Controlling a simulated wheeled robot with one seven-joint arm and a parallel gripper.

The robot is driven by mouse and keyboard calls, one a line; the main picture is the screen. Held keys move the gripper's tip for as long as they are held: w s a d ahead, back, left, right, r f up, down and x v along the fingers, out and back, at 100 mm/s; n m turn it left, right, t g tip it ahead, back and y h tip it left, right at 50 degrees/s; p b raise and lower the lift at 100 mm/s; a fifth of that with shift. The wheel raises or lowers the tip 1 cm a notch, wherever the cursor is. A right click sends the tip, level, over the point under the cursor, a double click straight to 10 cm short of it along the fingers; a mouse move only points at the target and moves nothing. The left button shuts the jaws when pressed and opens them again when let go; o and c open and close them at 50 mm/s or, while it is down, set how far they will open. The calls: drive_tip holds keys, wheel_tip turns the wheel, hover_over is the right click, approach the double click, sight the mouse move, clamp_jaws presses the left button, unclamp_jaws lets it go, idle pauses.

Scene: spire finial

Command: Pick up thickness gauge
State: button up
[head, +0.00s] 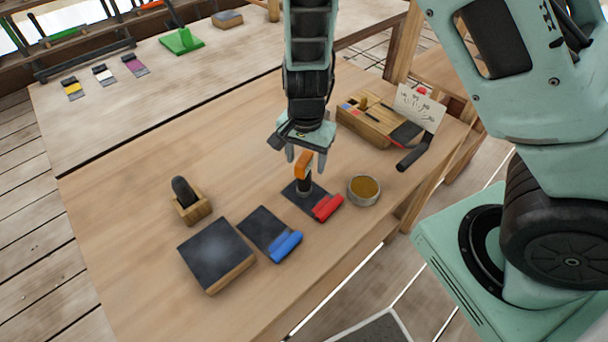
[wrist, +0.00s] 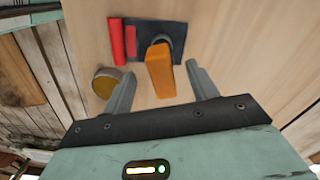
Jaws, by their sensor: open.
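An upright tool with an orange top and a dark lower part, which looks like the thickness gauge (head: 303,167), stands on a dark mat (head: 290,190) with a red roll at one edge. In the wrist view the orange part of the thickness gauge (wrist: 160,74) points toward me, between the fingers. My gripper (head: 306,161) is open just above and around its top. The wrist view shows my gripper (wrist: 160,72) with a gap on both sides of the orange part, more on the right. No contact shows.
A round tin (head: 364,190) stands close right of the mat. A blue-edged dark mat (head: 268,231), a dark-topped block (head: 216,254) and a wooden holder (head: 194,209) are to the left. A wooden tray (head: 370,122) with a card is behind right. The table's middle left is clear.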

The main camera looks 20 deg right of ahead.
drive_tip(key=shift+w+a+f, duration=0.1)
drive_tip(key=shift+f, duration=2.65)
drive_tip(key=shift+c, duration=0.4)
